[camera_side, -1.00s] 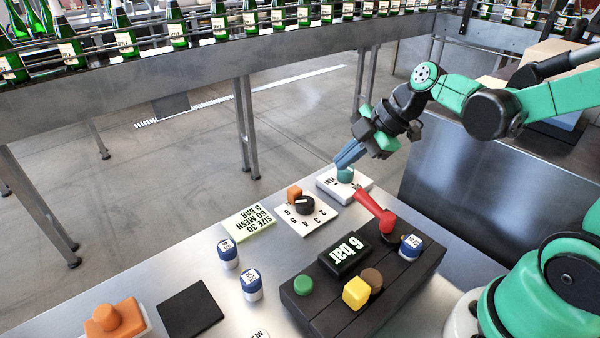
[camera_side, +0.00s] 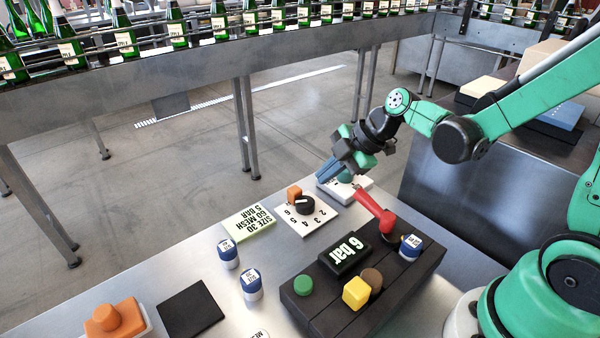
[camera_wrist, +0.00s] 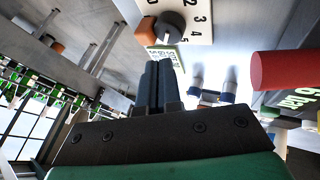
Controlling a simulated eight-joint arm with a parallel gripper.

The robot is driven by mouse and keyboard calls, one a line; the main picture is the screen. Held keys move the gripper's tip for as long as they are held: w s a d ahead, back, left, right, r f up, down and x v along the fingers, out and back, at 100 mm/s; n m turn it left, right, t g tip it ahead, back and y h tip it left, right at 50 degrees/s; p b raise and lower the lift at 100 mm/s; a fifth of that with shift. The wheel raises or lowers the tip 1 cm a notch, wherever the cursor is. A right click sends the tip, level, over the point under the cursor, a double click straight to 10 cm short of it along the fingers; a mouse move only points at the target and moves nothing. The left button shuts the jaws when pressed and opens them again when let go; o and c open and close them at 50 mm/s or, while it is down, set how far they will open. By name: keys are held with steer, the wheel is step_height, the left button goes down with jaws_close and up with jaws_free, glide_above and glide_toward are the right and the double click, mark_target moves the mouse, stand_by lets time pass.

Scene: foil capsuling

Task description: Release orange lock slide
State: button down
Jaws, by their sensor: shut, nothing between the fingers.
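The orange lock slide (camera_side: 294,191) is a small orange block at the upper left edge of the white numbered dial plate (camera_side: 318,222), beside the black dial knob (camera_side: 305,205). In the wrist view the orange block (camera_wrist: 145,32) shows left of the black knob (camera_wrist: 170,25). My gripper (camera_side: 325,173) has blue fingers, pressed together with nothing between them. It hangs over the white plate with the teal knob, behind and right of the orange block, apart from it. In the wrist view the shut fingers (camera_wrist: 158,85) point toward the dial plate.
A red lever (camera_side: 376,212) rises beside my gripper, by the black block (camera_side: 415,275) with the 6 bar display (camera_side: 344,255). The white plate with the teal knob (camera_side: 346,178) lies under my fingers. A label card (camera_side: 249,223) and blue-white canisters (camera_side: 228,253) stand left of the dial.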

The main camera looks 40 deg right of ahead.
mark_target(291, 188)
steer(key=shift+x, duration=2.75)
steer(key=shift+w, duration=1.4)
steer(key=shift+s+d+r, duration=0.1)
steer(key=v, duration=0.9)
steer(key=shift+s+r, duration=0.15)
steer(key=shift+r, duration=0.15)
steer(key=shift+d, duration=0.1)
steer(key=s+a+r+m+t+h, duration=0.1)
steer(key=s+m+h, duration=0.3)
steer(key=m, duration=1.2)
steer(key=s+r, duration=0.1)
steer(key=s, duration=0.3)
steer(key=shift+s+a+r+m+h, duration=0.15)
steer(key=shift+s+a+m+h, duration=0.15)
steer(key=shift+a+m, duration=0.1)
